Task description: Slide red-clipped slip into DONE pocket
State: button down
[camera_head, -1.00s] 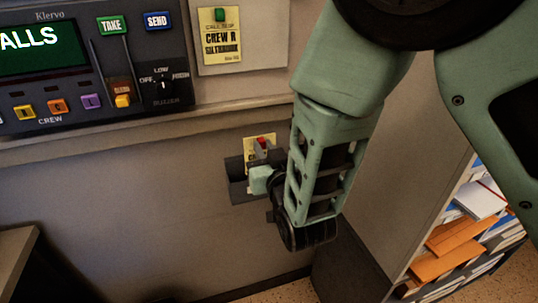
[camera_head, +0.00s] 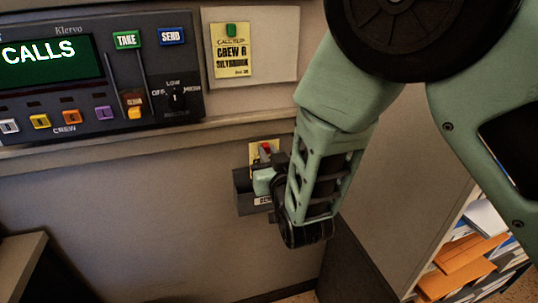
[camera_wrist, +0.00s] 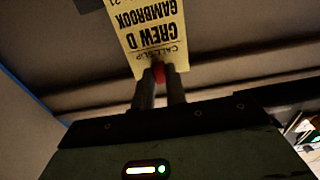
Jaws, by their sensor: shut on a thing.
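A yellow slip (camera_head: 253,150) with a red clip (camera_head: 265,147) shows at the wall in the head view. My gripper (camera_head: 266,160) is shut on it at the clip end. In the wrist view the slip (camera_wrist: 147,28) is upside down, reads CREW D GAMBROOK, and its red clip (camera_wrist: 158,74) sits between my fingers (camera_wrist: 160,85). A dark wall pocket (camera_head: 243,198) with a small pale label lies just below and behind my gripper. The label is too small to read. The slip shows above the pocket's rim; my gripper hides whether its lower end is inside.
A dark console (camera_head: 90,75) with a CALLS screen stands at upper left. A green-clipped CREW R slip (camera_head: 232,58) hangs on a pale board (camera_head: 282,45). A shelf unit with orange folders (camera_head: 460,255) is at lower right. A desk corner (camera_head: 20,258) is at lower left.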

jog(key=shift+f, duration=0.1)
dwell(0.5)
notch_tip(320, 180, down, 8)
jog(key=b, duration=0.8)
jog(key=shift+f, duration=0.25)
dwell(0.9)
dwell(0.3)
jog(key=c, duration=1.3)
grip_release()
jog(key=shift+c, duration=0.2)
jog(key=shift+s, duration=0.15)
jog(key=p+v, duration=0.7)
jog(key=v, duration=1)
